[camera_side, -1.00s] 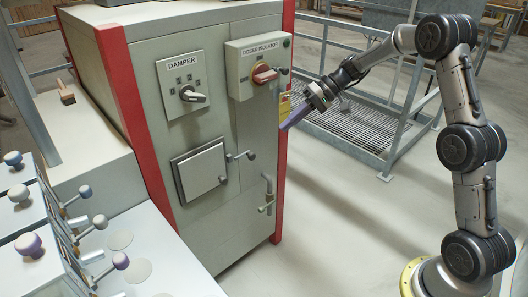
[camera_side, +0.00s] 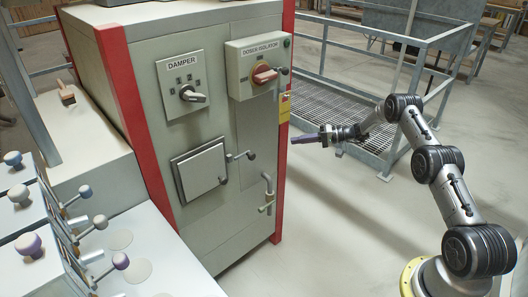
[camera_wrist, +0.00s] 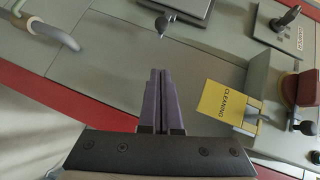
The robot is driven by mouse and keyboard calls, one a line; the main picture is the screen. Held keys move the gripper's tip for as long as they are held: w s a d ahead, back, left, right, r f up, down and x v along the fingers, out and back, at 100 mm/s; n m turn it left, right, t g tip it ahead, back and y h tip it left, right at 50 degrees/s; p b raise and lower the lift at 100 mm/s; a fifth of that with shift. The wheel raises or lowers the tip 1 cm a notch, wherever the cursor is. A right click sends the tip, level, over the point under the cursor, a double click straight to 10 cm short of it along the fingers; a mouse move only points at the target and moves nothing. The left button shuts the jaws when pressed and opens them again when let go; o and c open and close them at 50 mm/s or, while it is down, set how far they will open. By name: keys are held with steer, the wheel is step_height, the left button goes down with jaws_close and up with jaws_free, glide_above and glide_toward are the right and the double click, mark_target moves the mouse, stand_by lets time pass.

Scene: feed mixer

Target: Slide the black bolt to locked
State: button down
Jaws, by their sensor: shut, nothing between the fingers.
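My gripper (camera_side: 293,140) has purple fingers, shut and empty, pointing left at the grey cabinet. It is apart from the cabinet in the side view; its fingers (camera_wrist: 160,75) also show in the wrist view. A black knob (camera_side: 285,70) sticks out at the right of the DOSER ISOLATOR box (camera_side: 254,66), and it shows right of the fingers in the wrist view (camera_wrist: 304,127). A rod with a dark knob (camera_side: 251,155) is beside the square hatch (camera_side: 200,172); that knob also shows in the wrist view (camera_wrist: 162,24). I cannot tell which is the bolt, nor its setting.
A red rotary handle (camera_side: 264,75) and a DAMPER switch (camera_side: 190,94) are on the cabinet. A yellow CLEANING tag (camera_wrist: 227,104) hangs close to the isolator. A bent handle (camera_side: 268,186) is low down.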

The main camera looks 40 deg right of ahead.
mark_target(252, 158)
stand_by(0.3)
steer(key=s+a+x, duration=0.2)
steer(key=x, duration=1.1)
steer(key=shift+f, duration=0.15)
steer(key=shift+d, duration=0.1)
steer(key=shift+a, duration=2.85)
